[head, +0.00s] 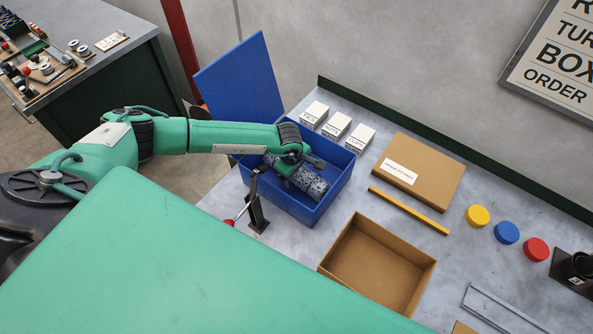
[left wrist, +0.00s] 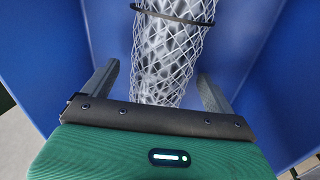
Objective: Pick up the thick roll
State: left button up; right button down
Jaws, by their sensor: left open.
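The thick roll (head: 308,182) is a grey rolled mesh lying in the blue bin (head: 345,178). In the left wrist view the roll (left wrist: 165,55) shows diamond-pattern wire with a dark band around it, and it runs away from the gripper between the fingers. My left gripper (head: 298,172) is over the roll inside the bin. It also shows in the left wrist view (left wrist: 157,85), open, with one finger on each side of the roll and visible gaps. Part of the roll is hidden under the gripper. My right gripper is not in view.
Several white boxes (head: 337,127) stand behind the bin. A flat cardboard box (head: 425,170), an open cardboard box (head: 372,262) and a yellow bar (head: 408,210) lie to the right. A black stand with a red-knobbed lever (head: 257,208) stands at the bin's front left.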

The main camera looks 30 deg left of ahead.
pick_arm(q)
jog(key=c, duration=1.3)
jog(key=shift+c, duration=0.3)
jog(key=shift+w+r, duration=0.1)
